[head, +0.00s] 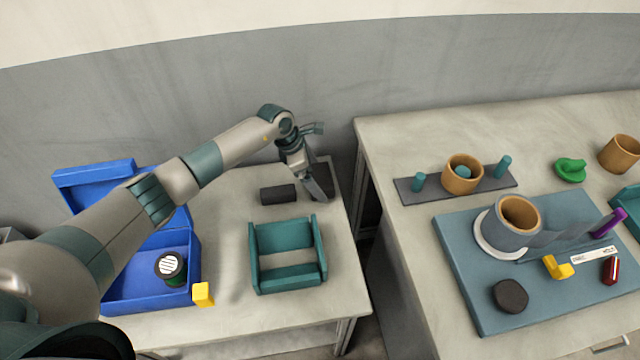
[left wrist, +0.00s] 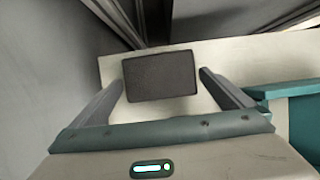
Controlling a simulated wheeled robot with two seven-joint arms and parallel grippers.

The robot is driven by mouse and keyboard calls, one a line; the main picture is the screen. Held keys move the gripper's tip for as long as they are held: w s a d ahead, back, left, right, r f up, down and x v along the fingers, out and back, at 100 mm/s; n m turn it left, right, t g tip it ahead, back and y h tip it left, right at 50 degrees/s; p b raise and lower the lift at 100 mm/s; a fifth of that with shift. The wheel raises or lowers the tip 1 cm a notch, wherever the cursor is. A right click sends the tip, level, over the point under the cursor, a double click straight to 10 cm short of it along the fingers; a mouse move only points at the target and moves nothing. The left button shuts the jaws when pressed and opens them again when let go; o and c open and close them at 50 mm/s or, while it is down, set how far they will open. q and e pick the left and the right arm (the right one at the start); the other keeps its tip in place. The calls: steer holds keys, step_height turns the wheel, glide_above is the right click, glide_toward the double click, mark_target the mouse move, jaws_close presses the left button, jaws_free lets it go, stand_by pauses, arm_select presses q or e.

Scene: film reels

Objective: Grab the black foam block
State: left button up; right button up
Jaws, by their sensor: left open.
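A dark grey-black block (head: 325,172) stands near the back right corner of the left table, partly hidden behind my left gripper. In the left wrist view the block (left wrist: 160,76) shows as a dark rectangle between my two fingers. My left gripper (head: 318,188) is open and points down at the block. In the left wrist view the gripper (left wrist: 162,82) has a finger on each side of the block, with a gap on both sides. I cannot tell whether the fingers reach down around it. My right gripper is not in view.
A dark roll (head: 278,194) lies left of the gripper. A teal open tray (head: 290,272) stands in front of it. A blue box (head: 125,295) with a reel stands at left, beside a yellow block (head: 203,294). The right table (head: 400,130) stands across a gap.

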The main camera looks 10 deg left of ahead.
mark_target(322, 175)
arm_select(q)
steer(key=shift+w+d+f, duration=0.1)
steer(key=shift+d+f, duration=0.15)
steer(key=shift+f, duration=0.35)
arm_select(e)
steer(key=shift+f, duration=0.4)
arm_select(q)
steer(key=c, duration=0.9)
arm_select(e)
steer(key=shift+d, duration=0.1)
arm_select(q)
steer(key=shift+r, duration=0.2)
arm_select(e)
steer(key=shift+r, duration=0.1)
